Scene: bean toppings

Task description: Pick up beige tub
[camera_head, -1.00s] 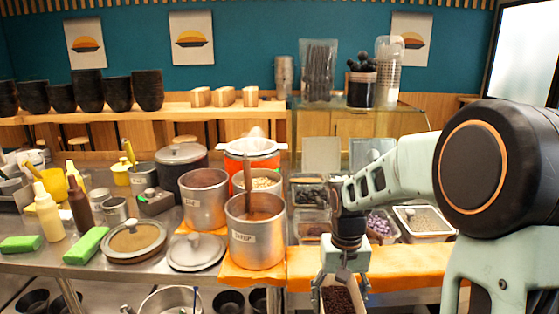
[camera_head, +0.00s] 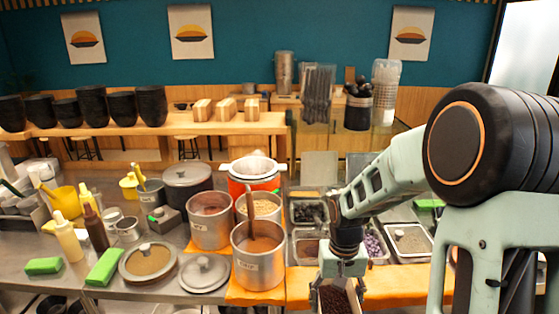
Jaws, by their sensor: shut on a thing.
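A tub filled with dark red-brown beans (camera_head: 336,301) is at the bottom edge of the head view, in front of the counter's orange mat. Only its upper part shows; its rim looks pale, and the lower part is cut off. My gripper (camera_head: 338,284) reaches down from above and is shut on this tub, with its fingers at the tub's sides. The fingertips are partly hidden.
A steel pot with a ladle (camera_head: 258,268) stands left of my gripper on an orange mat (camera_head: 390,281). Pot lids (camera_head: 204,272) and green sponges (camera_head: 105,266) lie further left.

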